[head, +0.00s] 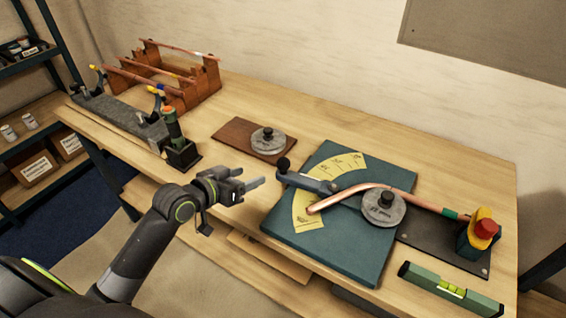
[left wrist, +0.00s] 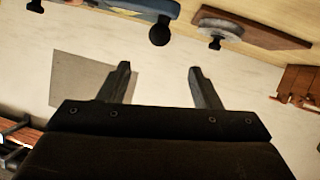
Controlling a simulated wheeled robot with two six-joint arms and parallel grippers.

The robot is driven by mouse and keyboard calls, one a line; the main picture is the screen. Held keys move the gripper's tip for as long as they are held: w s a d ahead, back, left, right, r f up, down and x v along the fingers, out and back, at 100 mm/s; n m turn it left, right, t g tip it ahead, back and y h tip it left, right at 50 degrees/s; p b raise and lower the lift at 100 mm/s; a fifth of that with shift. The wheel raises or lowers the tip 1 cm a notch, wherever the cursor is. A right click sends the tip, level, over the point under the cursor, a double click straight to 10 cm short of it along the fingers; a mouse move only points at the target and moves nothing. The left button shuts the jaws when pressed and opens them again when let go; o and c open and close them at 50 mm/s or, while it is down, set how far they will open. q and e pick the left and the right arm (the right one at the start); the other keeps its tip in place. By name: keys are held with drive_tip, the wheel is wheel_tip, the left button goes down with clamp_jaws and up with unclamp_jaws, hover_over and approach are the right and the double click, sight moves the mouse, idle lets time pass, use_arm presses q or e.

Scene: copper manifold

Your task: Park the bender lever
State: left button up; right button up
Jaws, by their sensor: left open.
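The bender is a teal base plate (head: 335,250) with a yellow angle scale (head: 305,212) and a grey round former (head: 383,208). Its blue lever (head: 312,183) points left across the plate and ends in a black knob (head: 283,163). A copper pipe (head: 345,193), bent, runs over the scale and past the former. My left gripper (head: 250,180) is open and empty, a little left of the knob and apart from it. In the left wrist view, the knob (left wrist: 160,33) shows beyond the open fingers (left wrist: 158,72). My right gripper is not in view.
A brown board with a grey disc (head: 268,140) lies behind the gripper. A clamp with a yellow and red knob (head: 485,228) holds the pipe's right end. A green level (head: 450,291) lies at front right. A rack with pipes (head: 165,80) and a tool holder (head: 178,145) stand left.

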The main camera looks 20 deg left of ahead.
sight(279, 165)
use_arm(q)
drive_tip(key=p+x, duration=0.1)
drive_tip(key=x, duration=1.4)
drive_tip(key=shift+w+d+f+p, duration=0.1)
drive_tip(key=shift+w+p, duration=0.1)
drive_tip(key=shift+p, duration=0.2)
drive_tip(key=shift+c, duration=0.4)
clamp_jaws()
